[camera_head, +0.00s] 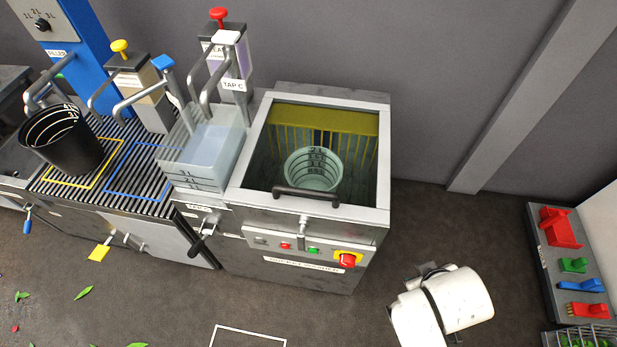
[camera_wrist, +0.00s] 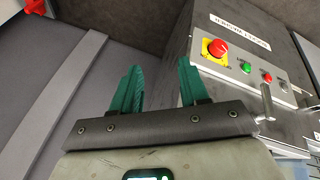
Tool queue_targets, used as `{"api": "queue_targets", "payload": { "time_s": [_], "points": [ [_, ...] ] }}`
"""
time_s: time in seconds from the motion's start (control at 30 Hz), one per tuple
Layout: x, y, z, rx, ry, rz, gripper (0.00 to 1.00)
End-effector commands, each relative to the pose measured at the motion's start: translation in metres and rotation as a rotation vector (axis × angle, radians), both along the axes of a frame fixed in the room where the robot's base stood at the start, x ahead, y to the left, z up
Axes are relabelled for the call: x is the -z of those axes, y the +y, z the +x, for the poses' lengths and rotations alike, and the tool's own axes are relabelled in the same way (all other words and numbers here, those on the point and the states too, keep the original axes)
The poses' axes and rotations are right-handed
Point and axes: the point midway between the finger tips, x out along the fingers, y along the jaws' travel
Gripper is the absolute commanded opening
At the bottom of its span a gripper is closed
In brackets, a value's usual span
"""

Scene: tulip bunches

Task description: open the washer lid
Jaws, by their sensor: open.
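The washer (camera_head: 300,240) is a grey metal box in the middle of the head view. Its lid (camera_head: 384,150) is a pale frame around a see-through pane and lies flat on top, looking closed. A dark bar handle (camera_head: 305,194) runs along the lid's front edge. A clear bucket (camera_head: 313,170) shows inside the washer. In the wrist view, my gripper (camera_wrist: 158,88) has two green fingers spread apart with nothing between them. The washer's front panel (camera_wrist: 245,60) appears beyond them at upper right, upside down. The lid handle is not visible in the wrist view.
The washer's front carries a red knob on yellow (camera_head: 347,259) and small buttons. A water tank (camera_head: 205,150) and taps stand close on the left, with a black bucket (camera_head: 65,140) farther left. A tool shelf (camera_head: 560,265) stands far right.

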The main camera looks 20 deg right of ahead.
Motion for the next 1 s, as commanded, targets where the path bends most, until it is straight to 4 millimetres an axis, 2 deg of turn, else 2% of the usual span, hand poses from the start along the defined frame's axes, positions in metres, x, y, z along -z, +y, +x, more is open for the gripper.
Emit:
{"api": "queue_targets", "payload": {
  "time_s": [0.03,0.17,0.27,0.33,0.4,0.5,0.6,0.77,1.0],
  "points": [
    [0.008,0.001,0.024,-0.065,-0.067,-0.091,0.44],
    [-0.003,0.016,0.083,-0.278,-0.25,-0.343,0.44],
    [-0.016,0.05,0.123,-0.479,-0.386,-0.531,0.44],
    [-0.025,0.081,0.144,-0.624,-0.47,-0.647,0.44],
    [-0.032,0.115,0.158,-0.76,-0.543,-0.742,0.44],
    [-0.037,0.156,0.169,-0.915,-0.621,-0.844,0.44],
    [-0.039,0.183,0.172,-1.013,-0.665,-0.902,0.44],
    [-0.04,0.194,0.179,-1.056,-0.686,-0.931,0.44],
    [-0.035,0.193,0.215,-1.052,-0.686,-0.929,0.44]
  ]
}}
